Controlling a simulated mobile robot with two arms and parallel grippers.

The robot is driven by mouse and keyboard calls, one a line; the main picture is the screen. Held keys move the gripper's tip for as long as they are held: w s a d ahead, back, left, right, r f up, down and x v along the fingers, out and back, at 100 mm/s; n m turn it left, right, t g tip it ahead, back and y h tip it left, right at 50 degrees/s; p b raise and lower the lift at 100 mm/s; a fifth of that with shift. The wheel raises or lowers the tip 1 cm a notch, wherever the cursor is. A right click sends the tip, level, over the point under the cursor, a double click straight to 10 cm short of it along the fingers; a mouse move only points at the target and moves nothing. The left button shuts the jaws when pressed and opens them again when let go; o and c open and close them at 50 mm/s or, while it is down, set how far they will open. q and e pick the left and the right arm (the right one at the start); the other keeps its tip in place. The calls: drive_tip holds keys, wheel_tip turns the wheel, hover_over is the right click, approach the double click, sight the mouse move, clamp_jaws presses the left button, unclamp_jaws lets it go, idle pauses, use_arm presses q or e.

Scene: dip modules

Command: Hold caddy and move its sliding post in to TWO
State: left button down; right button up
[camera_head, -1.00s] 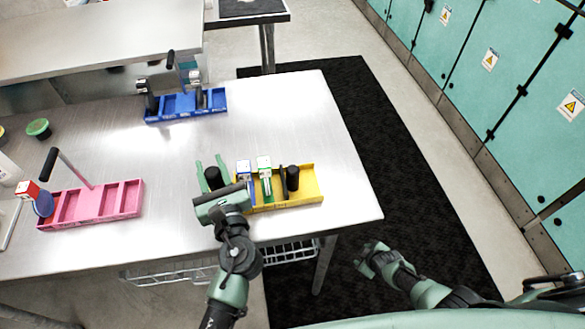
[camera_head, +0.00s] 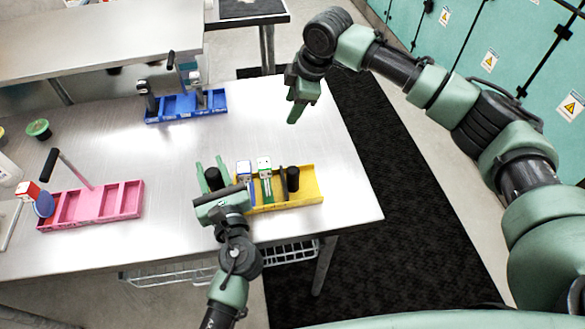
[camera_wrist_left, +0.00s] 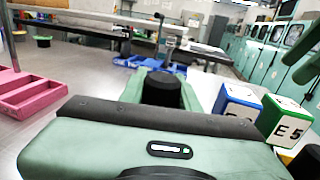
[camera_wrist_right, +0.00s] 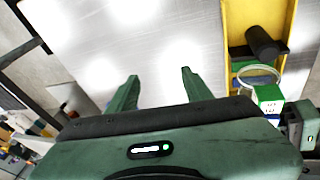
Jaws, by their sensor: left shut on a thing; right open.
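The yellow caddy (camera_head: 310,184) lies near the front right of the table. A black post (camera_head: 213,178) stands at its left end and another black post (camera_head: 292,178) nearer its right end. A blue-and-white block (camera_head: 244,168) and a green-and-white block (camera_head: 264,165) sit between them. My left gripper (camera_head: 210,164) is shut on the left black post, which also shows between its fingers in the left wrist view (camera_wrist_left: 162,90). My right gripper (camera_head: 297,108) is open and empty above the table, behind the caddy. The right wrist view shows the right post (camera_wrist_right: 262,44). No TWO label is readable.
A pink caddy (camera_head: 125,197) with a black-handled rod stands at the left. A blue caddy (camera_head: 185,112) with black parts stands at the back. A green bowl (camera_head: 38,129) is at the far left. The table between the pink and yellow caddies is clear.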

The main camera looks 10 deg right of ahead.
sight(293, 169)
drive_tip(key=s+a+r+n+g+h, duration=0.1)
drive_tip(key=s+r+g, duration=0.1)
drive_tip(key=s, duration=0.5)
drive_tip(key=s+a+r+g+h, duration=0.1)
drive_tip(key=s+a+r+h, duration=0.1)
drive_tip(key=s, duration=0.5)
wheel_tip(293, 169, down, 12)
drive_tip(key=shift+w+d+r, duration=0.1)
drive_tip(key=shift+w+d, duration=0.05)
clamp_jaws()
drive_tip(key=shift+r, duration=0.1)
idle(0.6)
